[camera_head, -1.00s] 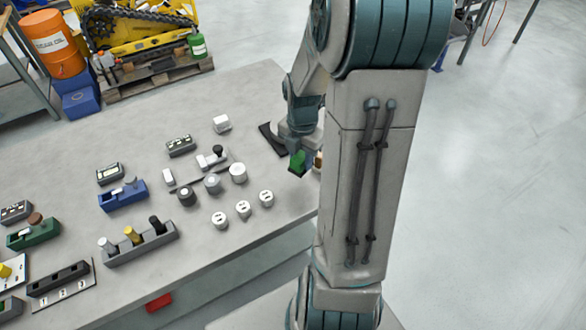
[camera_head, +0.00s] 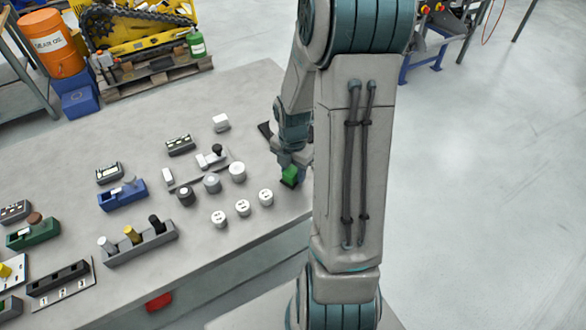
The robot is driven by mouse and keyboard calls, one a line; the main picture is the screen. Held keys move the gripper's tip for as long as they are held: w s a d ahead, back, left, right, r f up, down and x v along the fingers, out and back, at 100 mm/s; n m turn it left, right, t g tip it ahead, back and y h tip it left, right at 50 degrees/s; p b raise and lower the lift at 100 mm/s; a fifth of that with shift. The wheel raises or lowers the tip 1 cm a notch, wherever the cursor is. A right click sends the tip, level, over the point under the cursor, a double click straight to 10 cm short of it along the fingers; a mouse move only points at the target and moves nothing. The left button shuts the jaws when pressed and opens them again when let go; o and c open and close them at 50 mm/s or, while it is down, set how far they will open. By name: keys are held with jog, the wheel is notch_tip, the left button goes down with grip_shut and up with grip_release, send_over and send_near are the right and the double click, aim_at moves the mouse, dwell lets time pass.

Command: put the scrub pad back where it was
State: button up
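A small green block (camera_head: 290,176), which I take to be the scrub pad, is at the tip of my gripper (camera_head: 291,169) near the table's right edge. My gripper points down and appears shut on it; the fingers are small and partly hidden by my arm. I cannot tell whether the green block touches the table. A dark flat piece (camera_head: 265,130) lies on the table just behind and left of my gripper, partly covered by my arm.
The grey table (camera_head: 235,95) holds white round pieces (camera_head: 243,208), a grey holder with three pegs (camera_head: 140,243), a blue carrier (camera_head: 123,196) and a green carrier (camera_head: 33,233). A white block (camera_head: 221,122) stands left of my gripper. The table's back is clear.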

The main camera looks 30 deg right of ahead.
aim_at(293, 169)
jog(key=shift+o, duration=0.5)
jog(key=shift+r, duration=0.1)
jog(key=shift+r, duration=0.2)
notch_tip(293, 169, up, 11)
jog(key=s+a+r+m+t, duration=0.1)
jog(key=s+a+r+m, duration=0.3)
jog(key=m, duration=0.7)
jog(key=s+a+r+m+t, duration=0.2)
jog(key=s+a+r+m, duration=0.2)
jog(key=s+a+m, duration=0.4)
jog(key=m, duration=0.3)
jog(key=shift+s+r+m, duration=0.2)
jog(key=shift+s+m, duration=0.2)
